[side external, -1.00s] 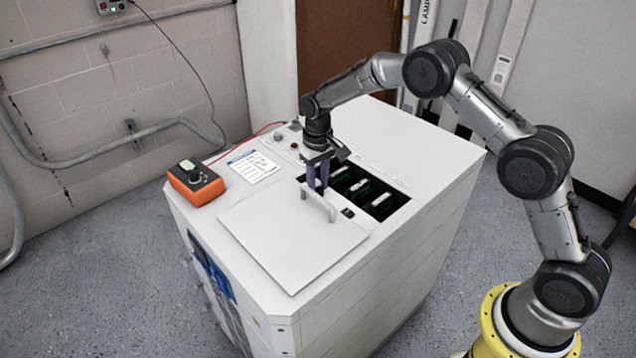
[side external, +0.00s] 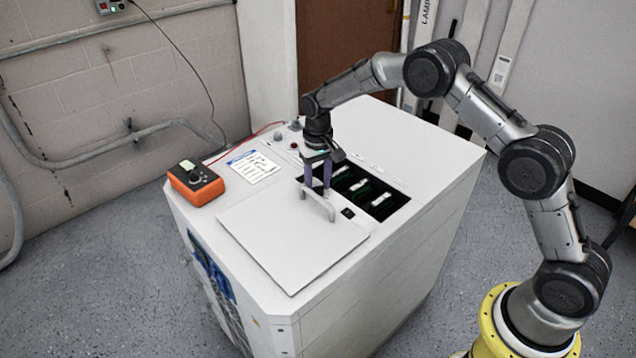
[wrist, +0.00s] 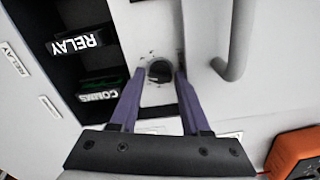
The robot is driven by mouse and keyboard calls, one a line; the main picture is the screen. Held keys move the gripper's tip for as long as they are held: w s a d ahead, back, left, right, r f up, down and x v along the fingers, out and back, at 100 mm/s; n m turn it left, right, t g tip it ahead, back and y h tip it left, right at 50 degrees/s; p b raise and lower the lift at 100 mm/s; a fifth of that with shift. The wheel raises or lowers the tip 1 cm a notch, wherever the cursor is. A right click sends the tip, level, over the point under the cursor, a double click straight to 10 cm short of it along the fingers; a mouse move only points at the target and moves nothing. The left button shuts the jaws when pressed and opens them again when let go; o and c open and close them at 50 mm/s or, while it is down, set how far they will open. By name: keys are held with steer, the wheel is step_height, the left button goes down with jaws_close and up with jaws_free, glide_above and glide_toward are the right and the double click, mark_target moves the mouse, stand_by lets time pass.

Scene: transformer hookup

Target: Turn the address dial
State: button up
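The address dial (wrist: 159,71) is a small dark round knob on a pale plate with small marks around it. In the wrist view it shows between the two purple fingertips of my gripper (wrist: 158,75). The fingers are apart, and pale plate shows on both sides of the dial, so they do not look closed on it. In the side view my gripper (side external: 318,188) points down over the left end of the dark module bay, close behind the lid handle. The dial cannot be made out there.
The open bay holds modules marked RELAY (wrist: 78,42) and COMMS (wrist: 98,95). A lid (side external: 290,240) with a raised handle (side external: 320,206) lies in front. An orange meter (side external: 195,184) and a printed card (side external: 253,167) are to the left. The cabinet's back right top is clear.

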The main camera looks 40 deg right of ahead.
steer(key=shift+o, duration=1)
